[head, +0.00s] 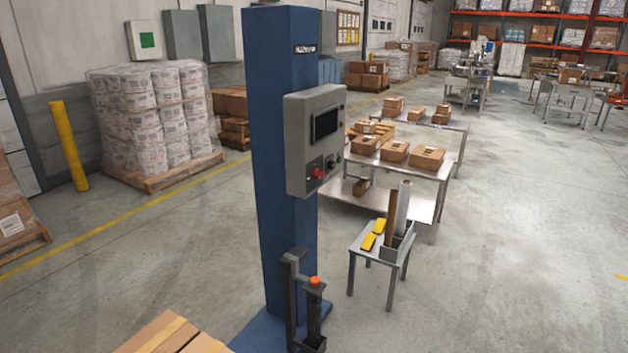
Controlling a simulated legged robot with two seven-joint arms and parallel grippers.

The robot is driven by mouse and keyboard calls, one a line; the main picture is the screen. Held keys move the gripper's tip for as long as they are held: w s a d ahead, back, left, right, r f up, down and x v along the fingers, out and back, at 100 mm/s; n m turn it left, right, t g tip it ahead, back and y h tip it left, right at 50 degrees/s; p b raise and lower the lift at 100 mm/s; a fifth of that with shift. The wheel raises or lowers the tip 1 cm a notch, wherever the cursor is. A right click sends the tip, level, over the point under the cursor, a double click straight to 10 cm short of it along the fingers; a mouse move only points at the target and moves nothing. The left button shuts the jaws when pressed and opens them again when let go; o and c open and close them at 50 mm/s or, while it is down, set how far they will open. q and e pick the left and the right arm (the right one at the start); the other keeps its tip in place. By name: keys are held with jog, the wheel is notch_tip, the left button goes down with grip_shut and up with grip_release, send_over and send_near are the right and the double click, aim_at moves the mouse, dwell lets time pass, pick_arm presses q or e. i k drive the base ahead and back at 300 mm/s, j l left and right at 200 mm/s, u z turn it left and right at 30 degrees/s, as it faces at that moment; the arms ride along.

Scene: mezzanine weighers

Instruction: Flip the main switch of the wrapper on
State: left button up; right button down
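The wrapper (279,150) is a tall blue column in the middle of the head view. A grey control box (298,155) is fixed to its right side, with a dark screen (326,122) on its face. Below the screen are a red control (318,174) and, to its right, small dark controls (331,162). Which of these is the main switch, and how it is set, is too small to tell. A black carriage (303,305) with an orange-red top piece stands low at the column's front. Neither of my grippers shows.
A small metal table (362,250) with rolls and yellow tools stands right of the column. Tables with cartons (427,157) stand behind. Open floor (500,280) lies to the right.

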aim_at(317, 175)
jog(key=z, duration=0.45)
jog(key=i+z, duration=0.1)
jog(key=i, duration=2.45)
jog(key=i+u, duration=0.3)
